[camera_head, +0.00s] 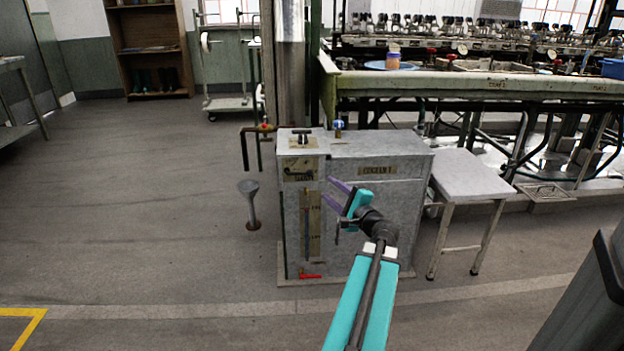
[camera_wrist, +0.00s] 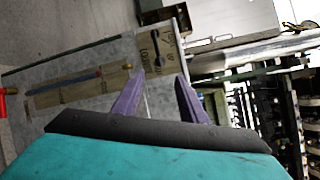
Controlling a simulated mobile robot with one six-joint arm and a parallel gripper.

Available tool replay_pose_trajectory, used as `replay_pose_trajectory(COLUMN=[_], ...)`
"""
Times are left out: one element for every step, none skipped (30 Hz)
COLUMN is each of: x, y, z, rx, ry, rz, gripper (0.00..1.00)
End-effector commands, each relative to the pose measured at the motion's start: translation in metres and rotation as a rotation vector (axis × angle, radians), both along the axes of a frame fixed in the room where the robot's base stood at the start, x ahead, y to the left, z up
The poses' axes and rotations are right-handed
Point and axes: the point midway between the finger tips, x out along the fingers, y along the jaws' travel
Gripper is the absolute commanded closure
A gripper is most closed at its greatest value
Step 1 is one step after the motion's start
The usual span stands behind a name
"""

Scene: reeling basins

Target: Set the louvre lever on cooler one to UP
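Cooler one (camera_head: 385,213) is a grey metal cabinet with a "COOLER 1" label. The louvre lever (camera_head: 298,170) is a small dark lever on a pale plate at the upper left of its front. In the wrist view the lever (camera_wrist: 155,50) lies across its plate, beyond my fingertips; its set position is too small to read. My gripper (camera_head: 328,191) has purple fingers spread apart with nothing between them. It is in front of the cabinet, right of and slightly below the lever plate, and apart from it. The gripper also shows in the wrist view (camera_wrist: 160,77).
A gauge strip (camera_head: 310,222) and a red valve handle (camera_head: 311,276) are below the lever. A black handle (camera_head: 300,135) is on the cabinet top. A grey funnel (camera_head: 250,203) stands left, a small table (camera_head: 470,173) right. Open floor lies to the left.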

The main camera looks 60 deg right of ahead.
Motion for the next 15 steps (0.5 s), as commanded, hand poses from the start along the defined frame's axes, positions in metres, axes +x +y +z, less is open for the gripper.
replay_pose_trajectory(x=[0.007,0.01,0.014,0.018,0.021,0.026,0.03,0.033,0.037,0.041,0.044,0.049,0.052,0.055,0.059], y=[-0.004,-0.006,-0.009,-0.011,-0.012,-0.015,-0.016,-0.018,-0.021,-0.023,-0.024,-0.026,-0.028,-0.03,-0.032], z=[-0.002,-0.002,-0.002,-0.002,-0.002,-0.002,-0.001,-0.001,-0.002,-0.002,-0.002,-0.002,-0.002,-0.002,-0.002], rx=[-0.001,-0.001,-0.001,-0.002,-0.002,-0.002,-0.002,-0.003,-0.001,-0.002,-0.001,0.0,-0.001,-0.001,-0.002], ry=[-0.001,0.0,0.0,0.0,0.0,0.0,0.0,-0.001,-0.001,-0.001,0.0,-0.001,0.0,0.0,0.001], rz=[0.003,0.002,0.002,0.002,0.002,0.003,0.003,0.001,0.001,0.001,0.002,0.002,0.002,0.002,0.001], gripper=[0.61,0.61,0.61,0.61,0.61,0.61,0.61,0.61,0.61,0.61,0.61,0.61,0.61,0.61,0.61])
